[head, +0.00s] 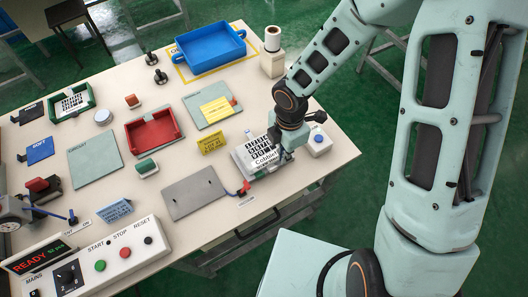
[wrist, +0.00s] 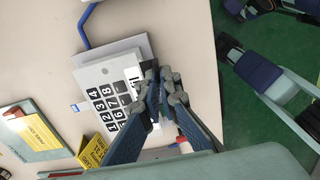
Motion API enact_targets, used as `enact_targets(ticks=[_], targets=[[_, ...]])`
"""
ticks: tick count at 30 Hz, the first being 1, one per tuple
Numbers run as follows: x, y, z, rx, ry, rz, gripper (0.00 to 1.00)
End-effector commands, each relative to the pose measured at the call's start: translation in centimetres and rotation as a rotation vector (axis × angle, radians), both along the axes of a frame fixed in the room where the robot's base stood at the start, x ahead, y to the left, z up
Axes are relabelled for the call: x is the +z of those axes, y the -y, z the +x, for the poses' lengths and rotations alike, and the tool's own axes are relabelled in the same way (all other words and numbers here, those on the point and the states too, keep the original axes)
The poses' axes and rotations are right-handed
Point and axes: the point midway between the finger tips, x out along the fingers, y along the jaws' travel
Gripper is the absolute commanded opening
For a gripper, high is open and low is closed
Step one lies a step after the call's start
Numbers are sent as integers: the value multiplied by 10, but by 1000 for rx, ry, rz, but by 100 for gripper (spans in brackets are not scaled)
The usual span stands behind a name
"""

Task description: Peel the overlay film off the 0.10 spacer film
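The overlay film (head: 258,153), white with black number keys, lies at the right of the table; the wrist view shows its keys (wrist: 108,103). A pale layer (wrist: 120,52) shows along its edge; I cannot tell whether this is the 0.10 spacer film. My gripper (head: 283,152) is low at the film's right edge. In the wrist view its two fingertips (wrist: 165,78) are close together over that edge. They hide the spot between them, so I cannot tell whether they hold the film. A yellow tag (head: 211,143) with small print stands left of the film.
Behind are a green board with yellow film (head: 212,105), a red tray (head: 153,132) and a blue tray (head: 210,48).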

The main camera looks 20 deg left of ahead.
Motion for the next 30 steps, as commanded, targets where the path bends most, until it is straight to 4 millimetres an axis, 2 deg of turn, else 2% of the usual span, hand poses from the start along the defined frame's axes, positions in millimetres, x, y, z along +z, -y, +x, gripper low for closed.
enact_targets(ticks=[1,24,30], targets=[[6,0,0,0,0,0,0],[51,0,0,0,1,-1,0],[54,0,0,0,0,0,0]])
